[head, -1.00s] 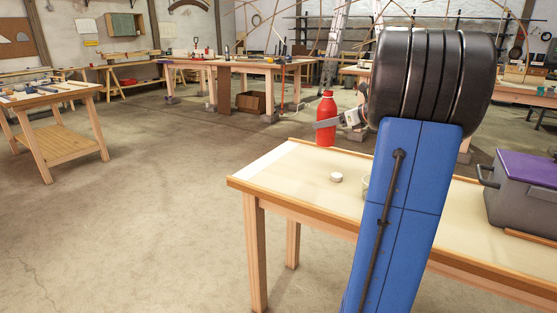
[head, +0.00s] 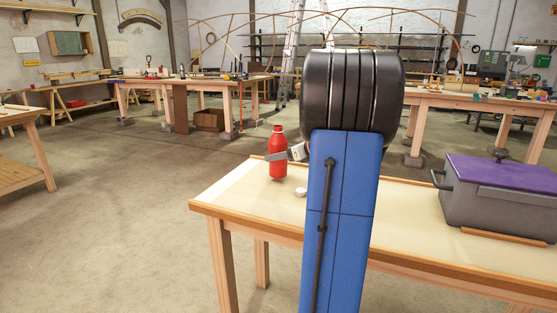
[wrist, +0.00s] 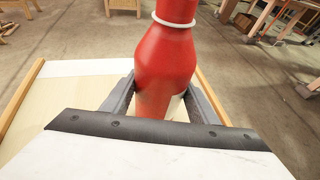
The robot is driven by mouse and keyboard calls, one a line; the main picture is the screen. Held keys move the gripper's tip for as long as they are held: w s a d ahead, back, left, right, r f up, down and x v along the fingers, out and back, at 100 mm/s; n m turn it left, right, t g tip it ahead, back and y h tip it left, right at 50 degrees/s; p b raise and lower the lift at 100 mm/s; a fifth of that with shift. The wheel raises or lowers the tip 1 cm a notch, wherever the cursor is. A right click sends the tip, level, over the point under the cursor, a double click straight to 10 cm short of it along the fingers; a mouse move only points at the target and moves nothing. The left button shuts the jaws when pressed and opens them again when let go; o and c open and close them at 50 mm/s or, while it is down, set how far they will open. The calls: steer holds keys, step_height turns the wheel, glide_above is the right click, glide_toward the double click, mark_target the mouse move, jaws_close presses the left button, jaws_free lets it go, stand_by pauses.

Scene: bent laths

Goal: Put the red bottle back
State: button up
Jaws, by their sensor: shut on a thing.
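The red bottle (head: 278,157) is upright at the far left end of the table (head: 237,192). My gripper (head: 282,156) is shut on it from the right, partly hidden behind my blue arm. In the wrist view the red bottle (wrist: 166,66) is between the two grey fingers, with a white ring at its neck. Its base is hidden there by my gripper (wrist: 160,92). In the head view the bottle's bottom shows against the tabletop; I cannot tell whether it touches.
A small white round piece (head: 300,192) lies on the tabletop near the bottle. A grey box with a purple lid (head: 505,172) stands at the right of the table. The floor left of the table is clear. Other workbenches (head: 195,80) stand further back.

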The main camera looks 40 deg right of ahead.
steer(key=shift+f, duration=0.75)
steer(key=shift+f, duration=0.15)
steer(key=o, duration=1.2)
